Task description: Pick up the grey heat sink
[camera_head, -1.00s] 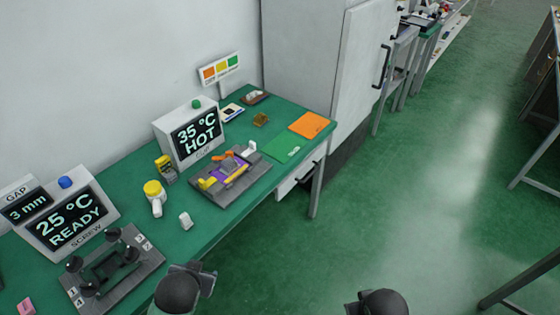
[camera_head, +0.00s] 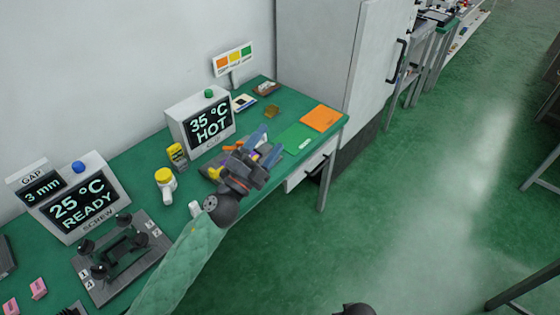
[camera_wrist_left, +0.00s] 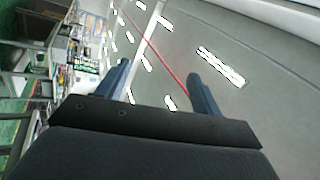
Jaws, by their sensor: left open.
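I cannot make out the grey heat sink with certainty. A dark grey piece (camera_head: 6,258) is cut off at the left edge of the head view, and its kind is unclear. My left gripper (camera_head: 265,147) is open and empty, raised in front of the right-hand fixture (camera_head: 213,168), and hides most of it. In the left wrist view its two blue fingers (camera_wrist_left: 158,78) stand apart with nothing between them. The left-hand fixture (camera_head: 145,258) has black knobs and numbered corners. My right gripper does not show.
The green bench (camera_head: 130,172) carries a "35 °C HOT" display (camera_head: 208,121), a "25 °C READY" display (camera_head: 80,205), a yellow-capped bottle (camera_head: 165,183), pink blocks (camera_head: 38,288) and an orange sheet (camera_head: 320,118). A tall grey cabinet (camera_head: 315,60) stands behind the right end. Open floor lies right.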

